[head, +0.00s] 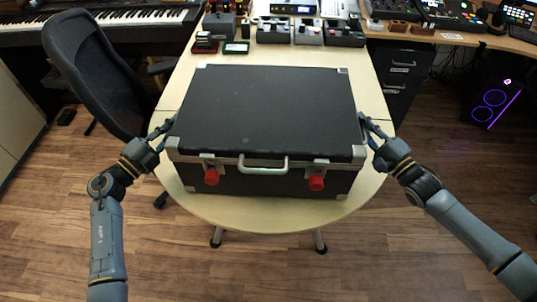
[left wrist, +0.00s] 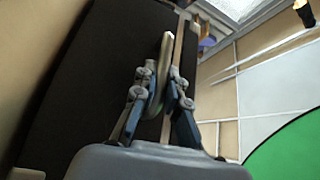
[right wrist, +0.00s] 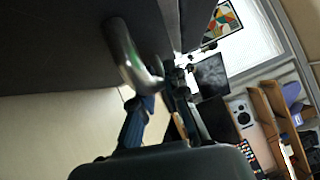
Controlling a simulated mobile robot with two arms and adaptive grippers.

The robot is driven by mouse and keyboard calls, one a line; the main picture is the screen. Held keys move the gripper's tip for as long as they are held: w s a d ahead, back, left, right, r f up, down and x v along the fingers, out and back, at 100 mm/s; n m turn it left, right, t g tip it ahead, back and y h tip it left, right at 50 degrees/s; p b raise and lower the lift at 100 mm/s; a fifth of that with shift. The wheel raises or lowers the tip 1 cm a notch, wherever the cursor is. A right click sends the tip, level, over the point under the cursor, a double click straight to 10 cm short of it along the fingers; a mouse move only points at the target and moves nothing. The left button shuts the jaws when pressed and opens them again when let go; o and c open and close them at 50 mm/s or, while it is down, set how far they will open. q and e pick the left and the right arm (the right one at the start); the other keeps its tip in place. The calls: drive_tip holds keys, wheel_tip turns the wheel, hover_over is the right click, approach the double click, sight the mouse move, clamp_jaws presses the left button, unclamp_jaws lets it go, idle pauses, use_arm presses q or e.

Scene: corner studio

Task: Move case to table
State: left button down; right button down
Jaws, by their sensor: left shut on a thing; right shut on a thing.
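A large black case (head: 265,110) with silver edges lies flat over the pale rounded table (head: 250,218). Its front handle and two red latches face me. I cannot tell whether its underside touches the tabletop. My left gripper (head: 165,128) is at the case's left side, shut on a side handle; the left wrist view shows the fingers (left wrist: 160,88) around this handle (left wrist: 164,55). My right gripper (head: 368,124) is at the right side, shut on the other side handle (right wrist: 128,52), which the right wrist view shows between case and fingers (right wrist: 160,92).
Several small devices (head: 292,30) stand along the table's back, behind the case. A black office chair (head: 90,65) is close at the left, and a dark drawer unit (head: 400,72) at the right. The table's front strip is bare.

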use_arm(q)
drive_tip(key=shift+a+f, duration=0.1)
use_arm(e)
drive_tip(key=shift+w+r, duration=0.1)
drive_tip(key=shift+w, duration=0.05)
use_arm(q)
drive_tip(key=c, duration=1.7)
unclamp_jaws()
drive_tip(key=shift+f, duration=0.25)
drive_tip(key=shift+c, duration=0.2)
use_arm(e)
drive_tip(key=c, duration=1.7)
unclamp_jaws()
drive_tip(key=shift+f, duration=0.35)
use_arm(q)
drive_tip(key=o, duration=0.4)
drive_tip(key=shift+r, duration=0.1)
drive_tip(key=shift+c, duration=0.2)
use_arm(e)
drive_tip(key=o, duration=0.3)
drive_tip(key=shift+r, duration=0.1)
use_arm(q)
drive_tip(key=shift+s+r, duration=0.1)
drive_tip(key=shift+s, duration=0.1)
use_arm(e)
drive_tip(key=shift+o, duration=0.2)
drive_tip(key=shift+s, duration=0.3)
drive_tip(key=shift+w, duration=0.1)
